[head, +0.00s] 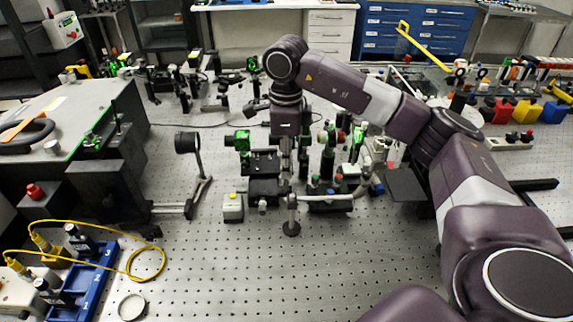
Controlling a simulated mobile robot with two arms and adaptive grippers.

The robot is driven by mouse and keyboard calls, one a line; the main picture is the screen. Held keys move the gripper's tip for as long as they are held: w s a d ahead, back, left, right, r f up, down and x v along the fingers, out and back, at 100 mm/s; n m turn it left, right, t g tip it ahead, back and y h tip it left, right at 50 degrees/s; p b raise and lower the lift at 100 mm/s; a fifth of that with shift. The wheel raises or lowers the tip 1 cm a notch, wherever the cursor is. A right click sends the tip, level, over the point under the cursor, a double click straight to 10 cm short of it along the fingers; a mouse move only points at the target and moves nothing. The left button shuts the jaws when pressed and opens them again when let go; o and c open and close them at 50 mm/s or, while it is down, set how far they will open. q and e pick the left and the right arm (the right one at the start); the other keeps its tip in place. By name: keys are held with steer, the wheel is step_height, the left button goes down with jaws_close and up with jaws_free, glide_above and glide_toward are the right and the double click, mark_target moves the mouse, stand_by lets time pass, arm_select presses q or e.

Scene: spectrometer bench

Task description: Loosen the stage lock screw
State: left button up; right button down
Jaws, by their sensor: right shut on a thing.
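My right gripper (285,172) reaches down from above at the right side of a black stage (262,188) near the middle of the bench. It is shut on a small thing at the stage. The fingers and nearby parts hide that thing, so I cannot tell if it is the lock screw. The stage carries a dark mount with a green part (242,142). A short post with a round dark foot (291,228) shows just below the gripper. My left gripper is not in view.
A small white box with a yellow top (233,207) stands left of the stage. A round dark optic on a post (187,143) stands farther left. Several green-and-black mounts (328,160) crowd the right. The perforated bench (230,275) is mostly clear in front.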

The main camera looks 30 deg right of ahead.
steer(key=shift+r, duration=0.1)
steer(key=c, duration=2)
jaws_free()
steer(key=shift+o, duration=0.2)
step_height(320, 180, up, 12)
